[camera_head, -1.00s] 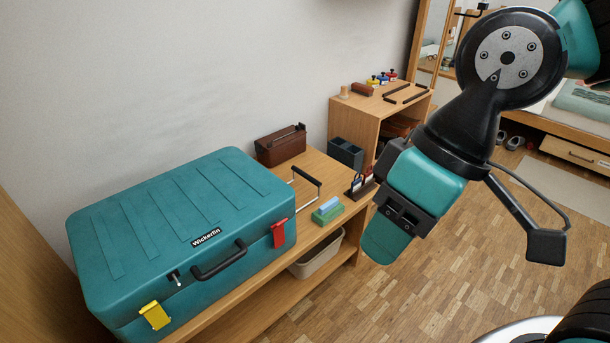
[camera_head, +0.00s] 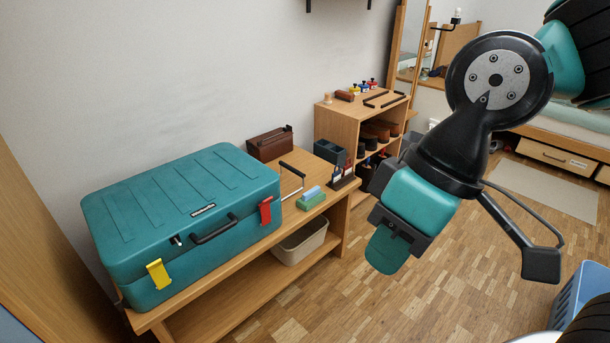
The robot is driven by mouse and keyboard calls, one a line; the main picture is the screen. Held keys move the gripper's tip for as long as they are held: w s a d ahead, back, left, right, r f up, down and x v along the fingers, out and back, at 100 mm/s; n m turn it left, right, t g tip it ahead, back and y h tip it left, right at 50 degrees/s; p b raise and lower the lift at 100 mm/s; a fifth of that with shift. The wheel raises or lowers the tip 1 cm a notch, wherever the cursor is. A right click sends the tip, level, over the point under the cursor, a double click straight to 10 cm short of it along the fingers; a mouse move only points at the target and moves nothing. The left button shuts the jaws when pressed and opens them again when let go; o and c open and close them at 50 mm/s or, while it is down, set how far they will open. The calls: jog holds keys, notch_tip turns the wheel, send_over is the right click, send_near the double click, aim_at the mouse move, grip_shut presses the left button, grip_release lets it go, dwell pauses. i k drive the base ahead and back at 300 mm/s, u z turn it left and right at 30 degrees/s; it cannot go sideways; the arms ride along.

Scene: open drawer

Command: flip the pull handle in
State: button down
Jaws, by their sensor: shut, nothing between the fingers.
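A teal suitcase (camera_head: 170,215) lies flat and closed on the wooden bench at the left. The pull handle (camera_head: 293,176), thin pale rods with a black grip, sticks out from its right end. A black carry handle (camera_head: 214,229) is on the front side, between a yellow latch (camera_head: 158,274) and a red latch (camera_head: 265,210). My gripper (camera_head: 386,258) points downward over the floor, right of the bench and well apart from the suitcase and pull handle. It is shut and empty; its far side is hidden.
On the bench (camera_head: 322,208) beside the pull handle are a brown box (camera_head: 270,144), sponges (camera_head: 311,198) and a brush stand (camera_head: 342,181). A beige bin (camera_head: 300,243) sits below. A shoe cabinet (camera_head: 340,118) stands behind. A blue crate (camera_head: 580,295) is at right; the middle floor is open.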

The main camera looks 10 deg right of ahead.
aim_at(282, 164)
jog(key=u, duration=0.25)
jog(key=i, duration=1.25)
jog(key=z, duration=0.45)
